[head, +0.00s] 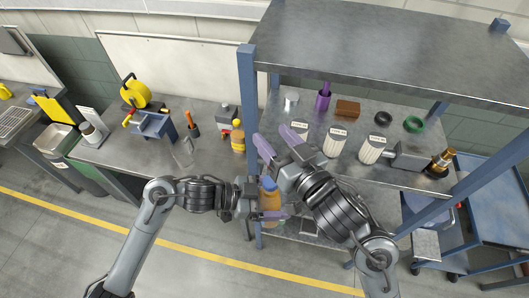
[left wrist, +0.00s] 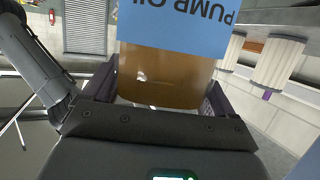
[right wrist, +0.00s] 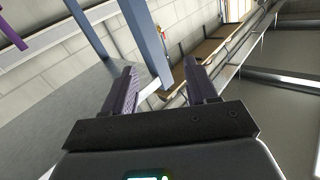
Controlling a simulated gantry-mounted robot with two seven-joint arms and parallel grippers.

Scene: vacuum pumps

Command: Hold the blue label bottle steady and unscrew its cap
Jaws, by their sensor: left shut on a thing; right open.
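The blue label bottle (head: 270,201) is amber and stands in front of the blue shelf post in the head view. A blue patch shows at its top end there; I cannot tell whether it is the cap or the label. In the left wrist view the bottle (left wrist: 165,75) fills the space between the fingers, with "PUMP OIL" upside down on its blue label; its cap is out of frame. My left gripper (head: 266,212) is shut on the bottle's body. My right gripper (head: 276,142) is open and empty above and beyond the bottle, its fingers pointing away; its fingers (right wrist: 160,90) show apart in the right wrist view.
A blue-posted shelf unit (head: 380,55) stands at right, with white filter cylinders (head: 334,142) and a green ring (head: 413,124) on its lower shelf. A blue post (head: 248,90) is close to both grippers.

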